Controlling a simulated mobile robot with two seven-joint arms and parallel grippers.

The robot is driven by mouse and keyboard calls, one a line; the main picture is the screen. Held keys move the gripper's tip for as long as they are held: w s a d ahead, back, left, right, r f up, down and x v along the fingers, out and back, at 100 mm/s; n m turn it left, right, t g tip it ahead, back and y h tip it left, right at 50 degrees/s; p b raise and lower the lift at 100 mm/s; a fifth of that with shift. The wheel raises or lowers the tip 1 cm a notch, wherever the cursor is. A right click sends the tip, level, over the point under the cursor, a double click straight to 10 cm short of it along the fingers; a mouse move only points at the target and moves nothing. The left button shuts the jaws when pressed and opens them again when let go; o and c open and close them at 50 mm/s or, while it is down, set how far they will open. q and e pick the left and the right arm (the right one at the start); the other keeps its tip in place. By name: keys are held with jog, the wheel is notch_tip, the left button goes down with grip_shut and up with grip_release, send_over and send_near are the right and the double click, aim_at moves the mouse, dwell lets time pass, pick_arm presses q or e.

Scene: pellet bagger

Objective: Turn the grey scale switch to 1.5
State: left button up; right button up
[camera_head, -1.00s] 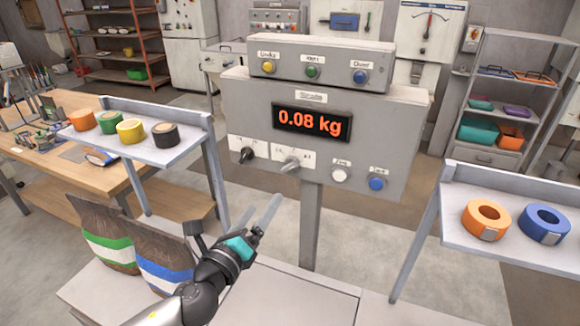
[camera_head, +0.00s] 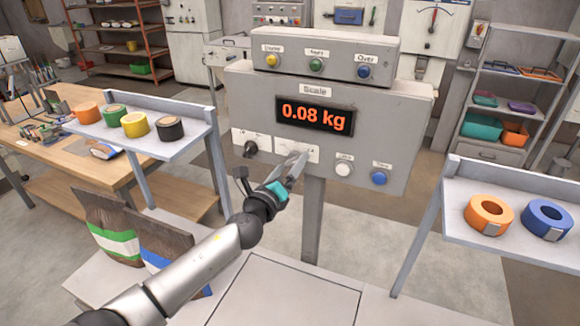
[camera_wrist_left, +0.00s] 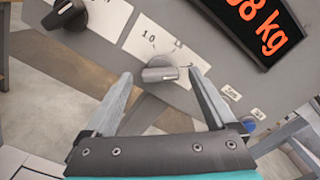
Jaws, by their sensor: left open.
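The grey scale switch (camera_wrist_left: 160,72) sits on a white label plate (camera_wrist_left: 150,40) on the scale's front panel; a printed "1.0" shows above it in the left wrist view. My left gripper (camera_head: 293,165) is open in front of the panel. In the wrist view its two fingers stand on either side of the switch, with a gap on each side; whether they touch the panel I cannot tell. In the head view my fingers cover the switch. The scale box (camera_head: 385,135) has a display (camera_head: 315,115) reading 0.08 kg. My right gripper is not in view.
A black knob (camera_head: 251,148) is left of the grey switch. A white button (camera_head: 344,168) and a blue button (camera_head: 379,177) are to its right. Shelves with tape rolls flank the scale, left (camera_head: 150,152) and right (camera_head: 515,262). Bags (camera_head: 115,215) stand at lower left.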

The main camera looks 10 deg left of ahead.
pick_arm(q)
jog(key=shift+w+d, duration=0.1)
jog(key=shift+w, duration=0.15)
jog(key=c, duration=1.4)
